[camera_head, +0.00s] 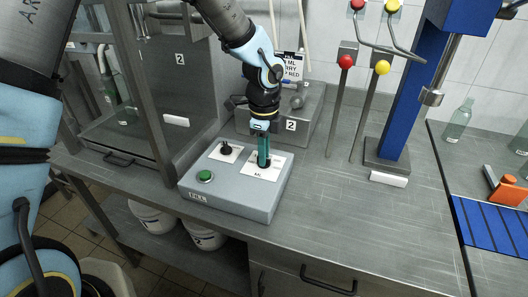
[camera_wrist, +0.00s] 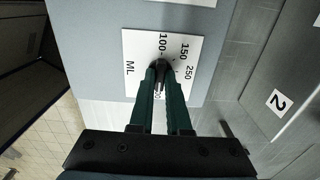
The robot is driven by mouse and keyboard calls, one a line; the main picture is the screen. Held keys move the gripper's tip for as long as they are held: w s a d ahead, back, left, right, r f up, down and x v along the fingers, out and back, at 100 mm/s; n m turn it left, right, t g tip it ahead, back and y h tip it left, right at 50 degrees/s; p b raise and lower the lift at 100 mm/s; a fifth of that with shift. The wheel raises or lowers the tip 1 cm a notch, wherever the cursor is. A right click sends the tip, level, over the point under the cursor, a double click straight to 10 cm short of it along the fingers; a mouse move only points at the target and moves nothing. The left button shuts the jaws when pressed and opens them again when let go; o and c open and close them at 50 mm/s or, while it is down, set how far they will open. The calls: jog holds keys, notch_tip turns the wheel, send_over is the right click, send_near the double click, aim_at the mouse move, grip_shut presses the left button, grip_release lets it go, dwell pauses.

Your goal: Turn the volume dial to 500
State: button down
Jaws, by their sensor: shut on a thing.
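The control box (camera_head: 226,200) is grey and stands on the steel bench. The volume dial (camera_wrist: 160,68) is a dark knob on a white plate (camera_wrist: 131,45) lettered ML, with 100, 150 and 250 legible in the wrist view. Another number below is mostly covered by my fingers. My gripper (camera_head: 264,160) points down onto the dial at the box's right side. In the wrist view its green fingers (camera_wrist: 161,75) are closed around the knob. The dial's pointer is hidden, so its setting cannot be read.
A second black knob (camera_head: 226,149) and a green button (camera_head: 205,176) are on the same box. A glass-fronted cabinet (camera_head: 140,110) stands close at left. A grey unit marked 2 (camera_head: 291,126) stands behind, with lever rods and a blue column (camera_head: 403,90) at right. The bench right of the box is clear.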

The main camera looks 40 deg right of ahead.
dwell(0.4)
jog(key=c, duration=0.9)
grip_release()
jog(key=shift+r, duration=0.1)
notch_tip(320, 180, up, 11)
jog(key=shift+f+b, duration=0.2)
jog(key=shift+b, duration=0.85)
